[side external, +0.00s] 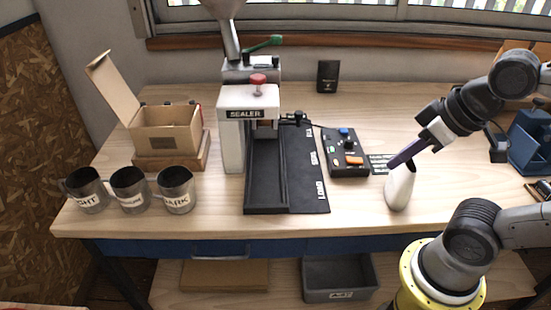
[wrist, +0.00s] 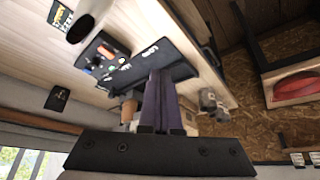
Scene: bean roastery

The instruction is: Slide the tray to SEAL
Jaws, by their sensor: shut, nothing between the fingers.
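A long black tray-like channel (side external: 265,209) runs from beneath the white SEALER machine (side external: 233,150) toward the table's front edge. I cannot tell a separate sliding tray from its track. A flat black strip (side external: 305,175) along its right side has white labels: LOAD nearest the front, SEAL in the middle, and a small unreadable one at the back. My gripper (side external: 392,165) is shut and empty, its purple fingers slanting down-left above the right part of the table, well right of the channel. In the wrist view my fingers (wrist: 160,75) overlap the black strip (wrist: 165,58), hiding part of it.
A white pouch-like vessel (side external: 400,188) stands right beside my fingertips. A control box (side external: 347,152) with coloured buttons lies between them and the strip. Three labelled metal cups (side external: 130,189) and an open carton (side external: 166,130) stand left. Bare table lies in front of the control box.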

